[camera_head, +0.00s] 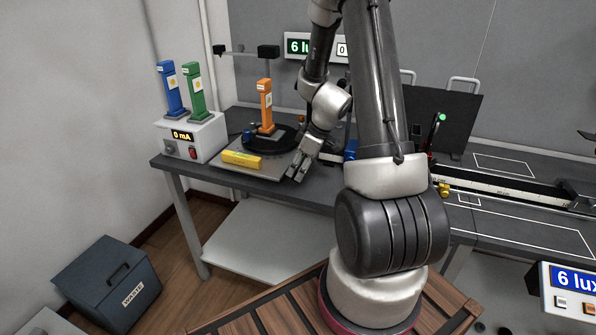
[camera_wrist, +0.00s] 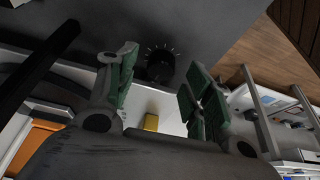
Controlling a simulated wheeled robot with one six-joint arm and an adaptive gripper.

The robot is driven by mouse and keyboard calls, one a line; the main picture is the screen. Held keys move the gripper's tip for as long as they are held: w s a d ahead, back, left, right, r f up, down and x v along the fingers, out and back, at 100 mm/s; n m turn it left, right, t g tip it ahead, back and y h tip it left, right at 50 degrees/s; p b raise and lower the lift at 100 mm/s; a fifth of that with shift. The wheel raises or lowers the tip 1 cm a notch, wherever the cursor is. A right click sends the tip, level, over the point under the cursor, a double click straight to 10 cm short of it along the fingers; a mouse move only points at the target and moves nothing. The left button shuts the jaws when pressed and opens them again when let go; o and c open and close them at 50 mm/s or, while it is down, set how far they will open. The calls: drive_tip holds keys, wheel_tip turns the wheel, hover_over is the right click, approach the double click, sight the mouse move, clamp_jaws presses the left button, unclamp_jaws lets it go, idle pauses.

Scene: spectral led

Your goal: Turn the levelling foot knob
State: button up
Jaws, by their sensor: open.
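In the wrist view, a dark round knob (camera_wrist: 160,66) with a fan of pale tick marks sits at the edge of a light plate. My gripper (camera_wrist: 163,62) is open, with its green-padded fingers spread to either side of the knob. Whether the pads touch it cannot be told, though gaps show on both sides. In the head view my gripper (camera_head: 296,172) points down near the right front corner of the grey plate (camera_head: 262,174). The knob cannot be made out there.
On the plate are a yellow block (camera_head: 241,158) and an orange post (camera_head: 265,105) on a black disc. A white meter box (camera_head: 205,142) with blue and green posts stands left. A dark panel (camera_head: 465,120) and a rail (camera_head: 500,187) lie right.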

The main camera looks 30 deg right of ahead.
drive_tip(key=shift+x, duration=0.85)
drive_tip(key=c, duration=1)
drive_tip(key=shift+a+m, duration=0.1)
drive_tip(key=shift+m, duration=0.6)
drive_tip(key=o, duration=1)
drive_tip(key=shift+t, duration=0.3)
drive_tip(key=shift+r, duration=0.15)
